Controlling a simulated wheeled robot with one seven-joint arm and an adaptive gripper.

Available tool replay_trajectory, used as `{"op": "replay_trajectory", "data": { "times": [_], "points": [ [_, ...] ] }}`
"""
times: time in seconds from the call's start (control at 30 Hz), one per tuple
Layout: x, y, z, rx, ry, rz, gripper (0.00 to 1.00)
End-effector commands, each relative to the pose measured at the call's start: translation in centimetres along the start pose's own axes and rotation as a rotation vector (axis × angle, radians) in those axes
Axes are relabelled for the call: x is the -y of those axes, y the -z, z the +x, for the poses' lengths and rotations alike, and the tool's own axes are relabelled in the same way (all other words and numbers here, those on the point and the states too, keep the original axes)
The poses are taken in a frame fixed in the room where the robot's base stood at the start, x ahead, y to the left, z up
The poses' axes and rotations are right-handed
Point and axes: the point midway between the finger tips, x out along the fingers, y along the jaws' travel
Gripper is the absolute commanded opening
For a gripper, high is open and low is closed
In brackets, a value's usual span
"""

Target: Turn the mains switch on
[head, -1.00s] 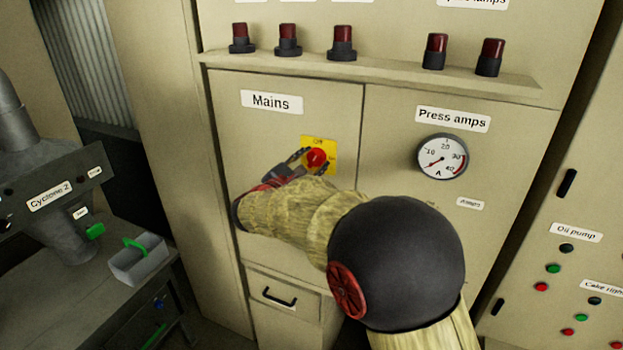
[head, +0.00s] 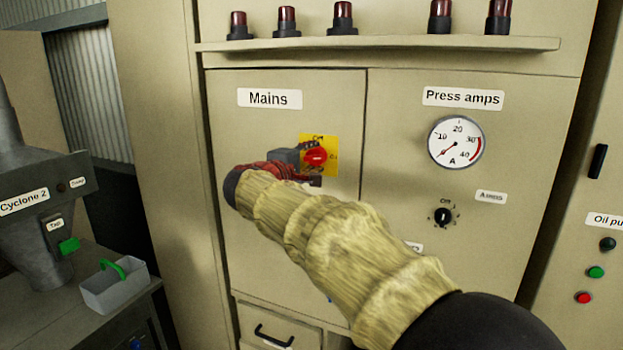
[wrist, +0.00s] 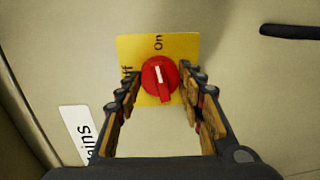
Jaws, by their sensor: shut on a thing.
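The mains switch is a red knob (head: 316,157) on a yellow plate (head: 333,143) under the "Mains" label (head: 269,98). It also shows in the wrist view (wrist: 160,78), where its white mark points toward "On"; "Off" is at the plate's left there, partly hidden. My gripper (wrist: 161,76) has a finger on each side of the knob and is shut on it. In the head view my gripper (head: 312,160) reaches the knob from the left, and my arm covers the lower part of the Mains door.
Red lamps (head: 343,17) line a shelf (head: 380,44) above. An amps gauge (head: 455,141) and a black selector (head: 442,216) are right of the switch. A grey bin with a green handle (head: 115,287) stands on a bench at the left.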

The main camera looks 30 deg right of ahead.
Motion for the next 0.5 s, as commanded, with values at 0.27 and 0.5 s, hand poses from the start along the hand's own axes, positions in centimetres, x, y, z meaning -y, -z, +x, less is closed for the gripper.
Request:
{"op": "replay_trajectory", "data": {
  "times": [0.27, 0.5],
  "points": [
    [0.41, -0.06, 0.05, -0.012, 0.003, 0.155, 0.0],
    [0.17, -0.07, 0.04, -0.017, 0.004, 0.218, 0.0]
  ]
}}
